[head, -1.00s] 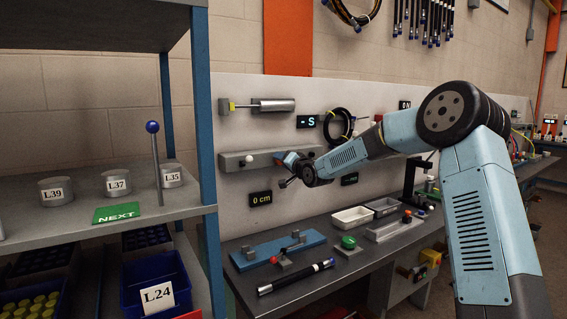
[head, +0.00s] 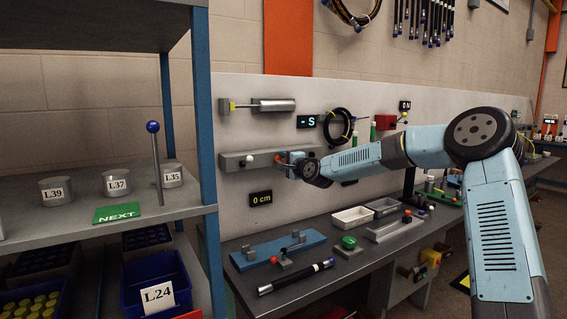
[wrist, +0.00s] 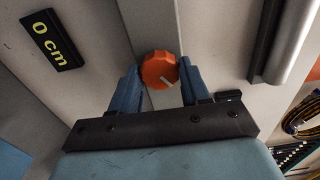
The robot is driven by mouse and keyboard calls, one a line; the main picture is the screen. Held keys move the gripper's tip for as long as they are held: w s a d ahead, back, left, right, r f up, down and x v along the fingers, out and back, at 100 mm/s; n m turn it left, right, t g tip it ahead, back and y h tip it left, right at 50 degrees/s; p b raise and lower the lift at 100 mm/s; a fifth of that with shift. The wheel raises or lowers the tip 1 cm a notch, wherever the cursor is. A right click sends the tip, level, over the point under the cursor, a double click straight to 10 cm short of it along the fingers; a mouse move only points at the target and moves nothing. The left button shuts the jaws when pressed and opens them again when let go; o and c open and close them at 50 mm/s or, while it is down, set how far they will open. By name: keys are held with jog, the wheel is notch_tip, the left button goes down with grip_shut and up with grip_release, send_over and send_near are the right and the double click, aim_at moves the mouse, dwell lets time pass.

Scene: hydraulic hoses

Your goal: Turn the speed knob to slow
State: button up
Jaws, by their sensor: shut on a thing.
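The orange speed knob (wrist: 160,70) sits on a grey strip in the wrist view, with a pale pointer line toward its lower right. My gripper (wrist: 161,78) has one blue finger on each side of it and is shut on it. In the head view my gripper (head: 284,159) is at the right part of the grey wall rail (head: 232,162), and my wrist hides most of the knob there. A dark display (head: 307,121) above reads "- S". I cannot see a slow mark.
A "0 cm" display (head: 261,198) hangs below the rail; a white ball (head: 250,159) sits on the rail to the left. A cylinder (head: 273,105) and a coiled black hose (head: 340,126) are above. The bench (head: 330,280) below holds trays and a blue fixture.

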jog(key=shift+w+d+f+m, duration=0.15)
jog(key=shift+d+f+m, duration=0.15)
jog(key=shift+m, duration=0.1)
jog(key=o, duration=1.1)
jog(key=shift+a+r, duration=0.15)
jog(key=shift+c, duration=0.2)
jog(key=v, duration=1.3)
jog(key=shift+s+d, duration=0.25)
jog(key=shift+s, duration=0.05)
